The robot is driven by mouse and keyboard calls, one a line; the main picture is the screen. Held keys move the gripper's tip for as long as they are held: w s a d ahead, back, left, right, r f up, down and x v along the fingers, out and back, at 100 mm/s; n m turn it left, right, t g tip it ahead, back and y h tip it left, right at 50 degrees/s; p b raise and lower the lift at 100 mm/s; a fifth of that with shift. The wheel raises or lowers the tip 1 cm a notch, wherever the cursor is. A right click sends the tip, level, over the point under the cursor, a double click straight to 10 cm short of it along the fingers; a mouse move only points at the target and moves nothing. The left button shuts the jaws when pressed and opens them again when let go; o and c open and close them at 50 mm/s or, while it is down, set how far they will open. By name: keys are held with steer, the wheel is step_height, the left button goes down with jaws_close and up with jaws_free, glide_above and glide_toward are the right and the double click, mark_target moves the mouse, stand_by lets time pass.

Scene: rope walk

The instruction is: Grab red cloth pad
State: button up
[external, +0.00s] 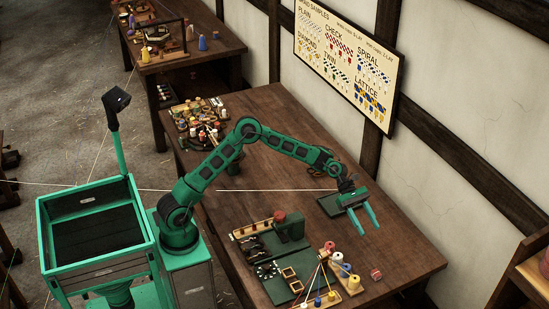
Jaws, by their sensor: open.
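A small red item (377,274) lies near the front right of the wooden table, right of the thread spools; it may be the red cloth pad, but it is too small to tell. My gripper (363,231) is open and empty, its two green fingers apart. It is above the right part of the table, up in the picture from the red item and clear of it. Nothing is between the fingers.
Spools of thread (341,268) with strings rising to a point stand left of the red item. A dark green device (290,228) and a wooden rack (257,228) stand further left. A crowded tray (203,124) is at the far end. The table (410,252) is bare at the right.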

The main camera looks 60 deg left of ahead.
glide_toward(375, 270)
steer(key=shift+s+d+r+n, duration=0.1)
steer(key=shift+s+n, duration=0.1)
steer(key=shift+n, duration=0.1)
steer(key=shift+d+f, duration=0.2)
steer(key=shift+f, duration=0.1)
steer(key=x, duration=1)
steer(key=shift+w+d, duration=0.15)
steer(key=shift+w, duration=0.05)
steer(key=c, duration=1.1)
